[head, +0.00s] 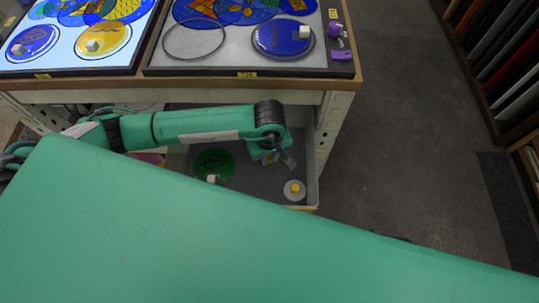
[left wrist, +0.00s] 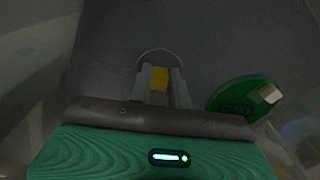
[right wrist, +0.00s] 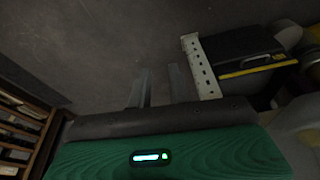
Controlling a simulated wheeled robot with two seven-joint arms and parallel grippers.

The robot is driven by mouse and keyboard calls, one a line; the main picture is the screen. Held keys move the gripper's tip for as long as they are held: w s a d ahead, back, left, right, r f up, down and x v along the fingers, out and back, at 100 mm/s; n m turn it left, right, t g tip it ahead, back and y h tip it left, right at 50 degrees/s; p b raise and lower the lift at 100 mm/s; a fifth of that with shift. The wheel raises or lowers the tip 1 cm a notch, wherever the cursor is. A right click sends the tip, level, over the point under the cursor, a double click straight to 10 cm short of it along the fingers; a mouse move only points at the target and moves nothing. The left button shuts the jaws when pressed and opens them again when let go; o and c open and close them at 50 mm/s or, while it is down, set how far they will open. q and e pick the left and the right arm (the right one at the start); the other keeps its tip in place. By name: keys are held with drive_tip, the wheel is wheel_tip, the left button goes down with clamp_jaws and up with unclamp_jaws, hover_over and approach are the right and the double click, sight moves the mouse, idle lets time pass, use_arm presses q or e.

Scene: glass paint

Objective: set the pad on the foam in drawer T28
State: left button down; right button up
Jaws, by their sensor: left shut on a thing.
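My left gripper (head: 286,163) is over an open grey drawer (head: 245,182), pointing down into it. In the left wrist view its fingers are shut on a yellow block (left wrist: 159,78), with the rim of a small round disc (left wrist: 157,53) just beyond the fingertips. In the head view a small pale disc with a yellow top (head: 294,189) shows in the drawer's near right part, close below the fingers. I cannot tell whether it touches the drawer floor. Drawer labels are unreadable and no separate foam is distinct. My right gripper (right wrist: 158,88) is open and empty above dark floor.
A green disc with a white block (head: 213,163) lies in the drawer, left of the gripper; it also shows in the left wrist view (left wrist: 243,98). The table edge (head: 240,84) overhangs the drawer's back. A rack (head: 505,60) stands at the right, with clear floor between.

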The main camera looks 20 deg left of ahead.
sight(269, 159)
use_arm(q)
drive_tip(key=shift+f, duration=0.15)
drive_tip(key=c, duration=1.3)
unclamp_jaws()
wheel_tip(269, 159, up, 12)
